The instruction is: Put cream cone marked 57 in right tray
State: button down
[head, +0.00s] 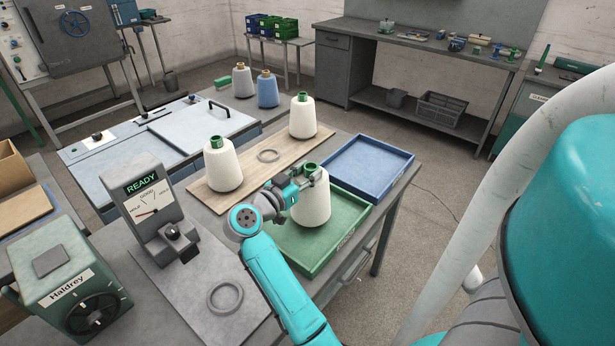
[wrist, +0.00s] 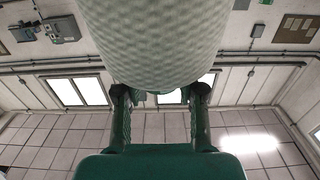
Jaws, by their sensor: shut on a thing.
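My gripper (head: 304,178) is shut on a cream cone (head: 311,205) near its green top. This cone is upright over the green tray (head: 318,262), toward its far part; I cannot tell whether its base touches the tray. In the wrist view the held cone (wrist: 155,40) fills the upper middle, above the gripper fingers (wrist: 160,95). No number on it is readable. The blue tray (head: 368,168) is empty, behind and right of the green one. Two other cream cones (head: 222,165) (head: 302,117) with green tops stand on the wooden board (head: 265,178).
A gauge reading READY (head: 146,205), another grey ring (head: 225,297) and a green Haldrey box (head: 70,285) stand at left. A white cone (head: 243,82) and a blue cone (head: 267,90) stand farther back. Floor right of the table is open.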

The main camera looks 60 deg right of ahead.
jog(key=shift+f, duration=0.6)
jog(key=c, duration=0.7)
grip_release()
jog(key=shift+f, duration=0.2)
